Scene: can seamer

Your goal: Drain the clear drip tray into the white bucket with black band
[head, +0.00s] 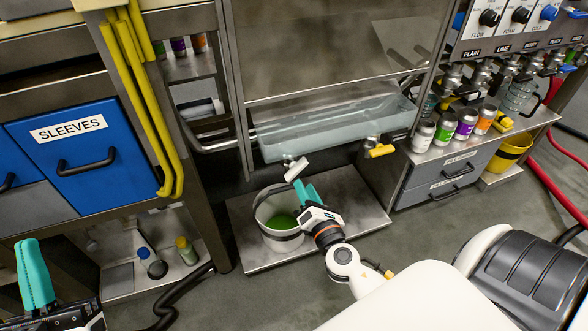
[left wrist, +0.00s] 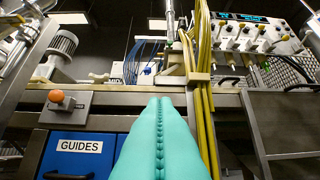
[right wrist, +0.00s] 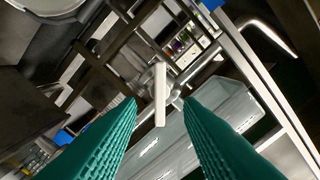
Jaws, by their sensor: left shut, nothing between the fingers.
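The clear drip tray (head: 335,128) hangs under the steel machine and looks pale and watery inside; I cannot tell its level. A white-handled valve (head: 295,169) is below its left end, and a yellow-handled valve (head: 381,150) is at its right end. The white bucket with black band (head: 279,235) stands upright below, with green inside. My right gripper (head: 303,190) is open by the bucket's right rim, below the white handle. In the right wrist view, the white handle (right wrist: 160,94) shows between the fingertips, apart from them. My left gripper (head: 33,272) is shut and empty at far left.
The bucket stands on a low steel plate (head: 250,257). Yellow hoses (head: 140,100) hang by the blue SLEEVES drawer (head: 85,165). Several cans (head: 443,132) line a shelf at right, near a yellow bucket (head: 512,150). Bare floor lies in front.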

